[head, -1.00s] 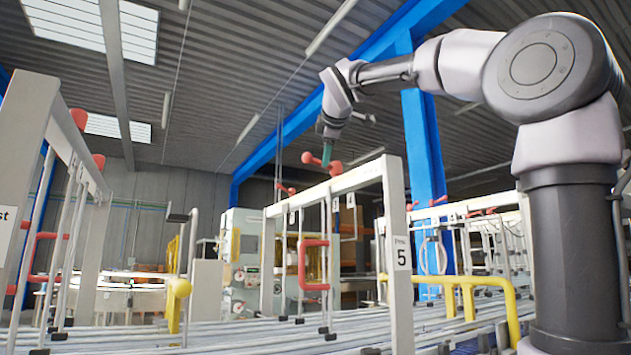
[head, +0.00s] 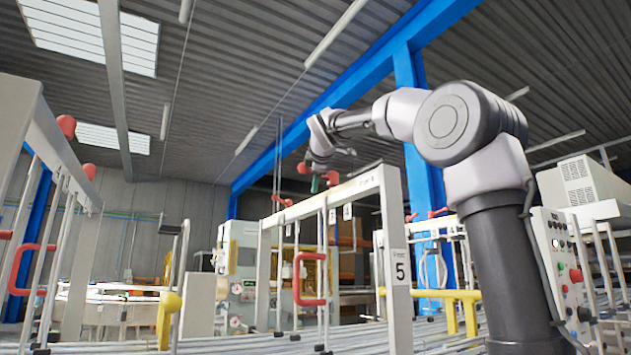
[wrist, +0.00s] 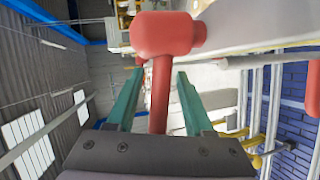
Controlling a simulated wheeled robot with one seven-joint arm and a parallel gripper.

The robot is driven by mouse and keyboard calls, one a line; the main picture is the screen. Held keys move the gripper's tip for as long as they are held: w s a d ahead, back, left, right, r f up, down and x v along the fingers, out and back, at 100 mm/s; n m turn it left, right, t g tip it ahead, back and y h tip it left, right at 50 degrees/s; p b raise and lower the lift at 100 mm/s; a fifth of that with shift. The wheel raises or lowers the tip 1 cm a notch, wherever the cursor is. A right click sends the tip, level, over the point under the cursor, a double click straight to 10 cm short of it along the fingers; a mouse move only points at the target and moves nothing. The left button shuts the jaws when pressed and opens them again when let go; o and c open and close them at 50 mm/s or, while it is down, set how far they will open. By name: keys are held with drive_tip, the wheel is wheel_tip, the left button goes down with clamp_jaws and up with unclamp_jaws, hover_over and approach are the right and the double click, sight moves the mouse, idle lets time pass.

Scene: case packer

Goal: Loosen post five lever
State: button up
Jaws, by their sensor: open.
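The post five frame is a pale metal gantry with a label reading 5 (head: 399,268) on its near upright. A red lever (head: 331,178) sits on top of its crossbar. In the wrist view the red lever (wrist: 165,35) shows a thick rounded head, and its narrower stem runs back between my green fingers. My gripper (head: 316,184) is at this lever, and its fingers also show in the wrist view (wrist: 155,85). The fingers are open on either side of the stem, with gaps visible. The wrist hides part of the lever in the head view.
A red handle (head: 311,279) hangs on the post five frame, with a yellow rail (head: 445,295) right of it. Another gantry (head: 62,140) with red knobs stands at left. A control panel (head: 565,260) is at right. Open space lies above the frames.

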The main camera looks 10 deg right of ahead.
clamp_jaws()
idle(1.5)
